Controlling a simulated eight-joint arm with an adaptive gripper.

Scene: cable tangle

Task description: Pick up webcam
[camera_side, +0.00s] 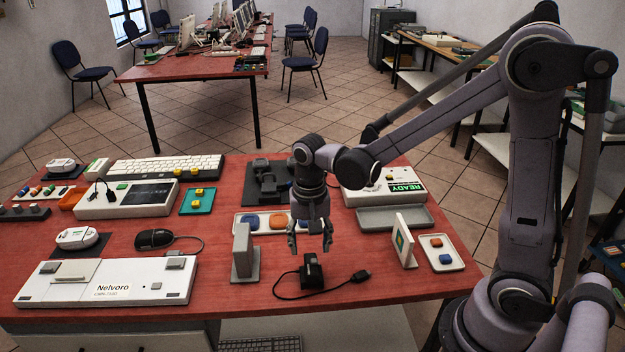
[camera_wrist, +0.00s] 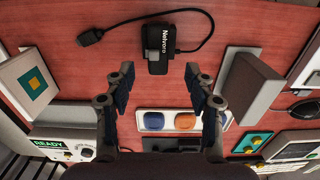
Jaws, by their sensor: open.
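The webcam appears to be the small black boxy device (camera_side: 312,273) with a black cable, lying near the front edge of the red table. In the wrist view the black device (camera_wrist: 165,38) carries a "Nelvoro" label, and its cable loops to a plug at upper left. My gripper (camera_side: 310,244) points down above the table, a little behind the device in the side view. In the wrist view my gripper (camera_wrist: 159,76) has its two fingers wide apart with nothing between them, and the device lies just beyond the fingertips, not touching them.
A grey upright block (camera_side: 242,250) stands left of the device. A white upright panel (camera_side: 403,240) stands to the right. A white tray with coloured pieces (camera_side: 277,215) lies behind the gripper. A black mouse (camera_side: 154,239) and a white Nelvoro unit (camera_side: 110,283) lie farther left.

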